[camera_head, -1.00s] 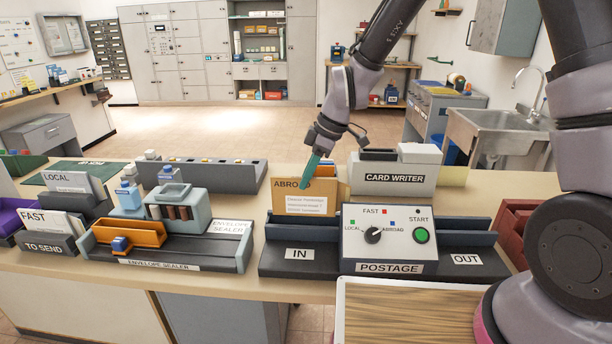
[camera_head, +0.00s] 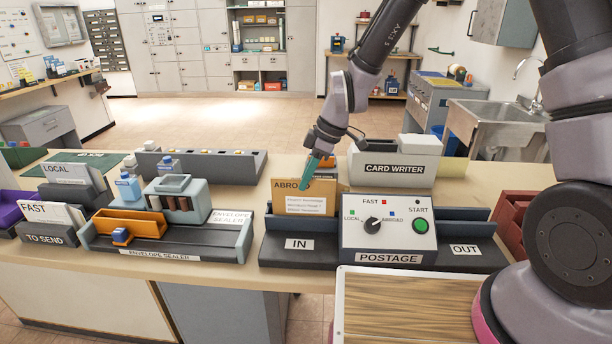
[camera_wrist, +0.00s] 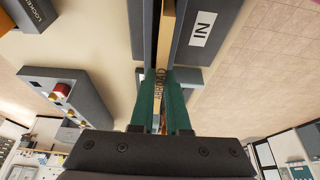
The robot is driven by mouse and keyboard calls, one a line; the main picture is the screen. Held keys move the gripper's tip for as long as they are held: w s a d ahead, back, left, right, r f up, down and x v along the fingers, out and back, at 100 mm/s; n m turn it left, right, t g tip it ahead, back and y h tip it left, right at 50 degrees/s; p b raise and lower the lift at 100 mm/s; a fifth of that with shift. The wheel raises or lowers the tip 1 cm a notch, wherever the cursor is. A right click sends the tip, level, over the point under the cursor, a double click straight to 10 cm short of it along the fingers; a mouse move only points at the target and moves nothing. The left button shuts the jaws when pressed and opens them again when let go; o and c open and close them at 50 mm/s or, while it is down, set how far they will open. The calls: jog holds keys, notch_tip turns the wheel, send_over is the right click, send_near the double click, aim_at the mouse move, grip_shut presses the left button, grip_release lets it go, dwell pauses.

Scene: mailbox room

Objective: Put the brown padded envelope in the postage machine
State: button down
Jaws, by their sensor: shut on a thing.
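The brown padded envelope (camera_head: 292,203), marked ABROAD with a white address label, stands upright in the IN slot of the postage machine (camera_head: 386,228). My gripper (camera_head: 309,172) is shut on its top edge. The wrist view shows both green fingertips (camera_wrist: 160,100) closed around the envelope (camera_wrist: 166,35), which lies along the slot between dark walls. The envelope's lower edge is hidden behind the front wall of the IN tray (camera_head: 297,250). The machine has a dial, a green START button and an OUT tray (camera_head: 466,251) on the right.
The card writer (camera_head: 397,165) stands just behind the machine. The envelope sealer (camera_head: 165,235) sits to the left, with LOCAL and FAST envelope holders further left. A red-brown tray (camera_head: 510,222) is at the right. A wooden-topped surface (camera_head: 407,305) is in front.

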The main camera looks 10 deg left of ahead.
jog(key=shift+f, duration=1.45)
jog(key=c, duration=0.8)
grip_release()
jog(key=shift+r, duration=0.15)
jog(key=shift+r, duration=3.4)
